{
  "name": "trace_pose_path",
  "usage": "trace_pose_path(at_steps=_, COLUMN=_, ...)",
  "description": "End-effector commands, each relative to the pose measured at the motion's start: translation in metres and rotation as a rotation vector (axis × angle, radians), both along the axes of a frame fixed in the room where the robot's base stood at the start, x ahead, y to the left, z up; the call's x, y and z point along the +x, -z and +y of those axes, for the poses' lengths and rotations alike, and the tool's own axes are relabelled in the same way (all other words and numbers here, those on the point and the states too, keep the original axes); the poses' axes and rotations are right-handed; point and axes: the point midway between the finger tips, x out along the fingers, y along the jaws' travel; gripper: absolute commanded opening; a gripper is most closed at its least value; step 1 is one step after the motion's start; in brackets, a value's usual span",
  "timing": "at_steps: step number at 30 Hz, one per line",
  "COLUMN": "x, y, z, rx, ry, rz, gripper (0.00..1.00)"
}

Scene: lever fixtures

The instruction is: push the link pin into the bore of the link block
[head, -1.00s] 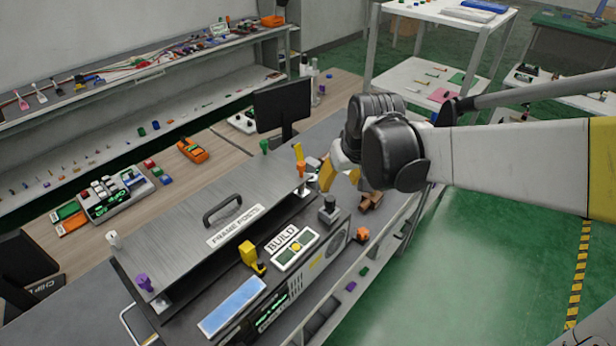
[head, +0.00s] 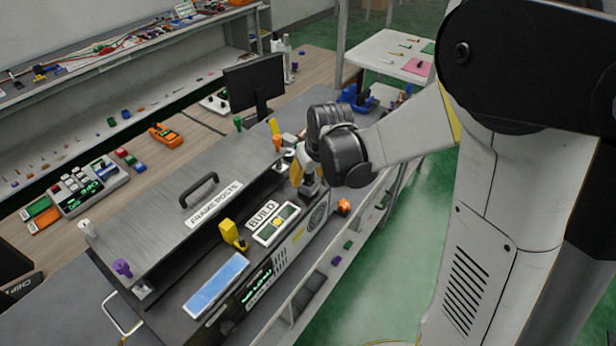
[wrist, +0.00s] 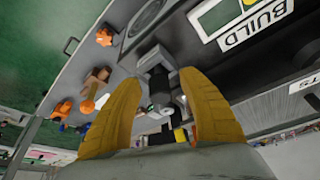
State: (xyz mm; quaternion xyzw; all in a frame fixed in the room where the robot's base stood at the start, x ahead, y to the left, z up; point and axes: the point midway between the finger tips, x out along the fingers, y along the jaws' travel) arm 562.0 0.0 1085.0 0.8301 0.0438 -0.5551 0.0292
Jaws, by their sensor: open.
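A small grey fixture with a dark round part (head: 311,188) stands on the bench panel beside the BUILD plate. It also shows in the wrist view as a grey block (wrist: 155,62) with a dark cylinder (wrist: 160,92) below it. I cannot tell for sure which parts are the link block and the link pin, and no bore shows clearly. My gripper (wrist: 158,80) has its yellow fingers apart, with the fixture seen between them. In the head view my gripper (head: 297,172) is right at the fixture, partly hidden by my wrist; contact cannot be told.
The BUILD plate (head: 276,224) and a yellow lever block (head: 232,235) lie to the left. The FRAME POSTS cover (head: 160,215) with its handle rises behind. An orange knob (head: 344,206) is at the right edge. A brown block (wrist: 97,80) shows in the wrist view.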

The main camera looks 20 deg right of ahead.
Motion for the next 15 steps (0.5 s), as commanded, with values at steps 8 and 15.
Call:
trace_pose_path(at_steps=8, x=0.0, y=0.0, z=-0.0001, rx=0.0, ry=0.0, rz=0.0, gripper=0.29)
trace_pose_path(at_steps=15, x=0.0, y=0.0, z=-0.0002, rx=0.0, ry=0.0, rz=0.0, gripper=0.0)
